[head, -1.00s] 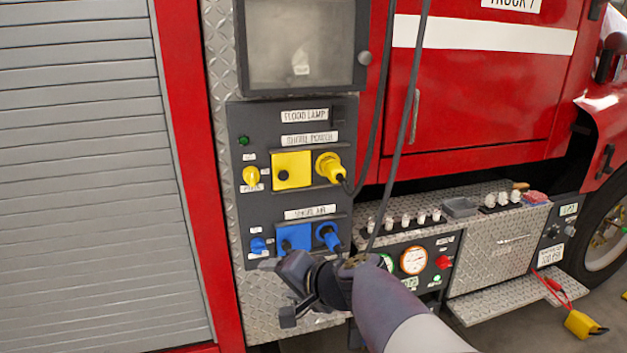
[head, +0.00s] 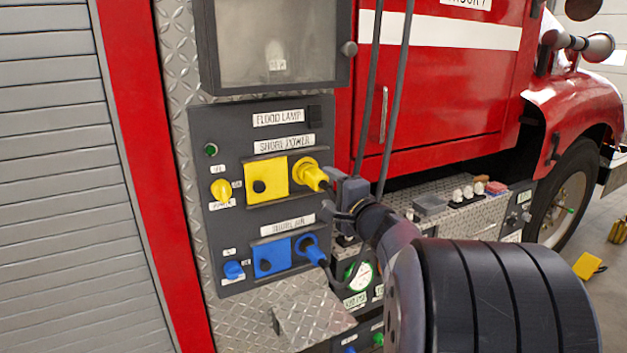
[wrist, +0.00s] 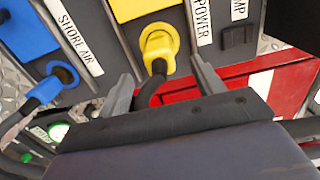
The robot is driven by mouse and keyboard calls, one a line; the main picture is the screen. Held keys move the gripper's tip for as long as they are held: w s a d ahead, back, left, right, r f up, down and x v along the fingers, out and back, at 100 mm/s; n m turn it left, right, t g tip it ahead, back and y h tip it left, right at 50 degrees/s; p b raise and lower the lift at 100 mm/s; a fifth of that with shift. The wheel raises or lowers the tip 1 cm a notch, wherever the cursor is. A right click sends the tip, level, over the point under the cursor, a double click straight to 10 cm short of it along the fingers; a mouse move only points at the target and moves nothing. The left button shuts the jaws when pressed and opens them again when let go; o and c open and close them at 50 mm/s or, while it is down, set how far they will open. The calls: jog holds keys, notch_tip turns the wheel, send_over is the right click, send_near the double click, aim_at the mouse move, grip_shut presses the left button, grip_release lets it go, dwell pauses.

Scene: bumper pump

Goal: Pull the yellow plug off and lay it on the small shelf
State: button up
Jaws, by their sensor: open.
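The yellow plug (head: 313,178) sits in its socket at the right of the yellow square cover, under the shore power label. It also shows in the wrist view (wrist: 158,46), with its dark cable running down from it. My gripper (head: 334,192) is open, close in front of the plug. In the wrist view its two fingers (wrist: 165,84) stand either side of the cable, with the plug's body just beyond the tips. I cannot tell whether they touch it. A small diamond-plate shelf (head: 312,308) juts out below the panel and is bare.
A blue plug (head: 311,250) sits in the shore air socket below. A yellow knob (head: 221,189) and a blue knob (head: 233,270) are at the panel's left. Two dark cables (head: 392,110) hang right of the panel. A cabinet with a window (head: 275,40) is above.

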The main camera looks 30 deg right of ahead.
aim_at(322, 184)
jog(key=shift+w+r, duration=0.1)
jog(key=shift+w, duration=0.45)
jog(key=w, duration=0.5)
jog(key=shift+w+a+f+p, duration=0.15)
jog(key=shift+w+f+p, duration=0.15)
jog(key=shift+w, duration=0.1)
jog(key=shift+w+r+b, duration=0.2)
jog(key=shift+w+b, duration=0.1)
jog(key=shift+w, duration=0.8)
jog(key=shift+b, duration=0.95)
jog(key=shift+c, duration=0.4)
jog(key=c, duration=1.2)
jog(key=shift+s+b, duration=1.4)
jog(key=shift+s, duration=1.65)
jog(key=shift+c, duration=0.2)
